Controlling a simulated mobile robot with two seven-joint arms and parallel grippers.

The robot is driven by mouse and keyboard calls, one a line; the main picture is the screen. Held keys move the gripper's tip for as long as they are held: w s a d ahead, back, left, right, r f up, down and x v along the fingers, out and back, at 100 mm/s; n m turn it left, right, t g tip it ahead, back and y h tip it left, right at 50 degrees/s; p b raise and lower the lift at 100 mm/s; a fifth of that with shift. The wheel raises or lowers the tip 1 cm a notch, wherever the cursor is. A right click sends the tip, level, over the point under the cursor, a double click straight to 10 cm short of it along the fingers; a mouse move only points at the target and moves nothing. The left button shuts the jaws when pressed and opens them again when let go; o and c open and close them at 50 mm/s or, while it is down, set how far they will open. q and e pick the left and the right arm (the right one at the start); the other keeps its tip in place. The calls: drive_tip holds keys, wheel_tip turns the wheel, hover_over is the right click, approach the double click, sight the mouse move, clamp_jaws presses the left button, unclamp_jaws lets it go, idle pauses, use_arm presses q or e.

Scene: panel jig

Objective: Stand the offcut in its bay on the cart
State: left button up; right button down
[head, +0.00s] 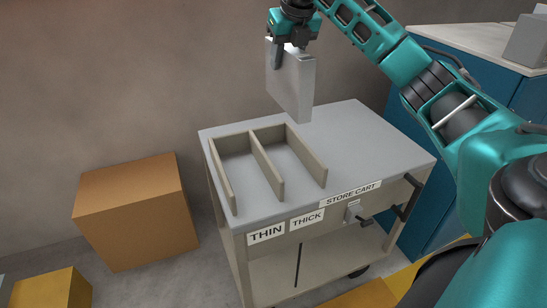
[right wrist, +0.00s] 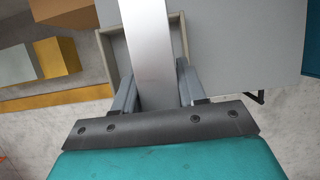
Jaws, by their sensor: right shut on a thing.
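The offcut (head: 290,82) is a pale grey slab, hanging upright in the head view, above the back of the cart. My right gripper (head: 288,42) is shut on its top edge. In the right wrist view the offcut (right wrist: 148,50) runs between the two fingers and overlaps the bays behind it. The store cart (head: 365,145) has two bays between beige dividers: the left bay (head: 237,172) above the THIN label (head: 266,235), the right bay (head: 280,155) above the THICK label (head: 307,219). Both look empty. The offcut's lower end appears clear of the dividers. My left gripper is out of view.
The cart top right of the bays is bare. A brown box (head: 135,210) stands on the floor left of the cart, with a yellow box (head: 50,290) nearer. A blue cabinet (head: 425,225) with a pale top stands close on the right. A wall is behind.

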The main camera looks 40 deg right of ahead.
sight(287, 87)
wheel_tip(287, 87, down, 7)
drive_tip(key=shift+s+f+b, duration=0.15)
drive_tip(key=shift+b, duration=0.65)
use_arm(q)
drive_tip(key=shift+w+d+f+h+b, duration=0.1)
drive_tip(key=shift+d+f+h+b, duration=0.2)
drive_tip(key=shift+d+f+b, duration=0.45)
use_arm(e)
wheel_tip(287, 87, down, 12)
drive_tip(key=shift+f, duration=0.2)
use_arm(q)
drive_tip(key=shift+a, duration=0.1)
use_arm(e)
drive_tip(key=shift+f, duration=0.15)
drive_tip(key=c, duration=0.6)
unclamp_jaws()
drive_tip(key=shift+c, duration=0.2)
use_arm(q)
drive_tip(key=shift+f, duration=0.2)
